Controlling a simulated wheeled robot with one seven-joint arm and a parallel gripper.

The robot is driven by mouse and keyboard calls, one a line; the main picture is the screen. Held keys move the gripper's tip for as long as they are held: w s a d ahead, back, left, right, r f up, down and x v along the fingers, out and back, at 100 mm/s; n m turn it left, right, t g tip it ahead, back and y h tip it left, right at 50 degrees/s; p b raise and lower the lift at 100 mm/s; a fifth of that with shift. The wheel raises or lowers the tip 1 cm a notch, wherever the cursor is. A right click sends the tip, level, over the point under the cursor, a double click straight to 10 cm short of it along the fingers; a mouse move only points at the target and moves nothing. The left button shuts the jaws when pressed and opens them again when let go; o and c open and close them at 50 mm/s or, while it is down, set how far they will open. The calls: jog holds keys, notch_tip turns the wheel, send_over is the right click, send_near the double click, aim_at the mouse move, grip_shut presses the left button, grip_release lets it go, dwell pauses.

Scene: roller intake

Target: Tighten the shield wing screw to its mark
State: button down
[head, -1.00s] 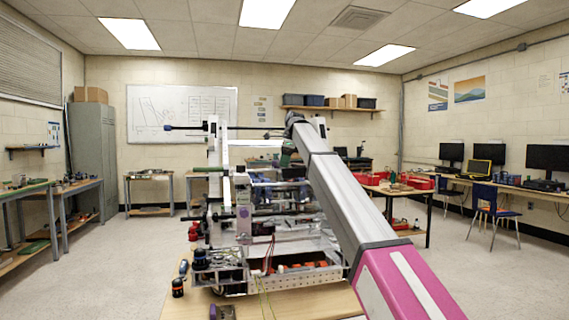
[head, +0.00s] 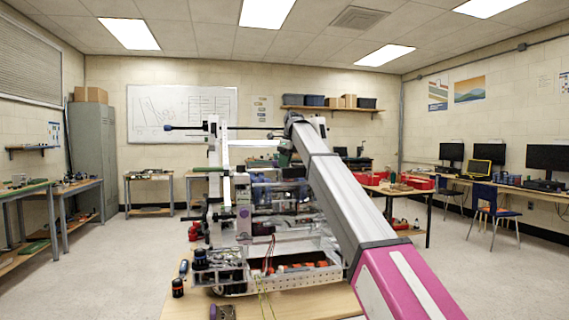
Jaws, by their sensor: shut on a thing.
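The roller intake (head: 213,270) is a metal-framed machine with white uprights, cross shafts and a perforated base, standing on a wooden table (head: 305,304). My pink, white and grey arm runs from the lower right up to a dark joint near the top of the frame and covers the machine's right part. My gripper does not show; the arm and machine hide that area. I cannot make out the shield wing screw or its mark. A pale plate with a purple part (head: 243,194) sits on the machine's left side. Blue shapes (head: 263,190) show inside the frame.
A long thin shaft with a dark blue end (head: 168,128) sticks out left from the machine's top. Benches line the walls; open floor lies on the left.

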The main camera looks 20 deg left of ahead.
jog(key=shift+m, duration=0.6)
jog(key=shift+m+t, duration=0.5)
jog(key=shift+m, duration=0.9)
jog(key=shift+s+m+h, duration=0.1)
jog(key=shift+m+h, duration=0.3)
jog(key=shift+m, duration=1)
jog(key=shift+t, duration=0.3)
jog(key=c, duration=1.2)
grip_release()
jog(key=shift+o, duration=0.2)
jog(key=shift+r, duration=0.1)
